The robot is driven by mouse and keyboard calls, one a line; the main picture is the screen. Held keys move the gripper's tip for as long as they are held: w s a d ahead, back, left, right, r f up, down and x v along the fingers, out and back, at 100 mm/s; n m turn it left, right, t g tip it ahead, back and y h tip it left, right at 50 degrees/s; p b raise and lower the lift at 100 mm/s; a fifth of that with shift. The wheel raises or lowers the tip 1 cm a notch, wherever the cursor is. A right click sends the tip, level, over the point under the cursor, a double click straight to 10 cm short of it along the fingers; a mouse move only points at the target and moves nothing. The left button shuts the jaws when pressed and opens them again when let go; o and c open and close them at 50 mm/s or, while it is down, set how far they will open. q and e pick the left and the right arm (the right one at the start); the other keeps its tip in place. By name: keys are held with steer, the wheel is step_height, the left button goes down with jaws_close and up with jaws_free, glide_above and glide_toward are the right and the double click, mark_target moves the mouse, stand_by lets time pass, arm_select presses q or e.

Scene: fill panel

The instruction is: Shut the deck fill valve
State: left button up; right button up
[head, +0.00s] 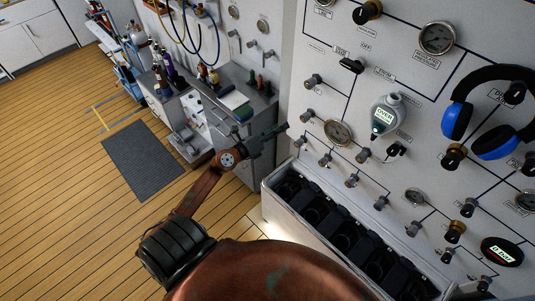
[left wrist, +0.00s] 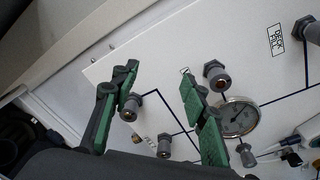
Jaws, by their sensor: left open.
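The white valve panel (head: 350,30) carries several small knobs and gauges joined by dark lines. In the left wrist view a label (left wrist: 276,40) seems to begin with "DECK"; its second line is unclear. A dark knob (left wrist: 304,28) stands beside it at the right edge. In the head view the labels are too small for me to be sure which knob is the deck fill valve. My left gripper (head: 274,134) is at the panel's left edge. In the left wrist view its green-padded fingers (left wrist: 160,78) are apart and empty, with a grey knob (left wrist: 129,107) beyond them.
A round gauge (left wrist: 238,117) is right of the fingers. Blue headphones (head: 490,110) hang on the panel. An open box of dark cylinders (head: 280,208) runs below it. A cluttered workbench (head: 222,103) stands behind my left arm. Floor with a grey mat (head: 143,160) is clear at left.

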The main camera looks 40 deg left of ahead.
arm_select(q)
steer(key=s+a+f+n+y+b, duration=0.1)
steer(key=a+f+n, duration=0.1)
steer(key=f, duration=0.7)
steer(key=a+f+n+g+y+b, duration=0.1)
steer(key=a+f+n, duration=0.1)
steer(key=f+n, duration=0.3)
steer(key=shift+s+f+n+g, duration=0.3)
steer(key=shift+s+f, duration=0.05)
steer(key=shift+f, duration=1.5)
